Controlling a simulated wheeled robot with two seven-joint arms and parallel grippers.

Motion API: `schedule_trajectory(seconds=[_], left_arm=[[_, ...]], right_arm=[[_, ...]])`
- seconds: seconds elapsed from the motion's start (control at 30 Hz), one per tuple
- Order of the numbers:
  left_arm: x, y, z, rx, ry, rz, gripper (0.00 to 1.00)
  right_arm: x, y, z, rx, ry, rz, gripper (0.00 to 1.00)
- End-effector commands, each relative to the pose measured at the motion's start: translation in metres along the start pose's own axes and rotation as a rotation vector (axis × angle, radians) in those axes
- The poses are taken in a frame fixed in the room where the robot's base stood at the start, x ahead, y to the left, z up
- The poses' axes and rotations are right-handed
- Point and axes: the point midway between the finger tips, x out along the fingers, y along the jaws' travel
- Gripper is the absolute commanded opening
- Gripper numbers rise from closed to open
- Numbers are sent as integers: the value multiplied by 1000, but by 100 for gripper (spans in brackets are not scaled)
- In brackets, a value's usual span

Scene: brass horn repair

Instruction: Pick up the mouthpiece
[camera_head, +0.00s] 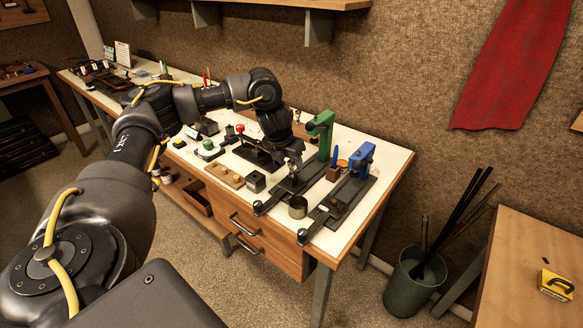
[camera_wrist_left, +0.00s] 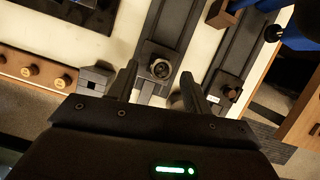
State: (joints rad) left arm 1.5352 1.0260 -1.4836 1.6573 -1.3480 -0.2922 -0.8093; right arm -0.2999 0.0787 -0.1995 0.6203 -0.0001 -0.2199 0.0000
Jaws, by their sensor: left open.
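A round metallic piece with a dark centre, which looks like the mouthpiece (camera_wrist_left: 160,68), sits on a dark block on a dark rail in the left wrist view. My left gripper (camera_wrist_left: 159,70) is open, with one finger on each side of this piece in that view. I cannot tell whether the fingers touch it or how far above it they are. In the head view my left gripper (camera_head: 292,162) points down over the bench beside the green press, and the mouthpiece cannot be made out there. My right gripper is not in view.
The green press (camera_head: 320,133) and blue press (camera_head: 362,158) stand close on the gripper's right. A metal cup (camera_head: 298,207) stands near the bench's front edge. A wooden block with round pegs (camera_head: 225,174) and a small dark box (camera_head: 256,181) lie to the left.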

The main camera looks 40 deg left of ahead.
Motion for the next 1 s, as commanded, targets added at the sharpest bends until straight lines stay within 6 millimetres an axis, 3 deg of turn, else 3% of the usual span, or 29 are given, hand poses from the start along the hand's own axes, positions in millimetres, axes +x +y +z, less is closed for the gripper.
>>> schedule_trajectory(seconds=[0.2,0.47,0.87,1.0], left_arm=[[26,0,0,0,3,1,49],[30,0,1,0,0,0,49],[29,0,1,0,0,0,0],[29,0,1,0,0,0,0]], right_arm=[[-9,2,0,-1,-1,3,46],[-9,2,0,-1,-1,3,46],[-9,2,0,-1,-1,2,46],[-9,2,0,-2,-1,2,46]])
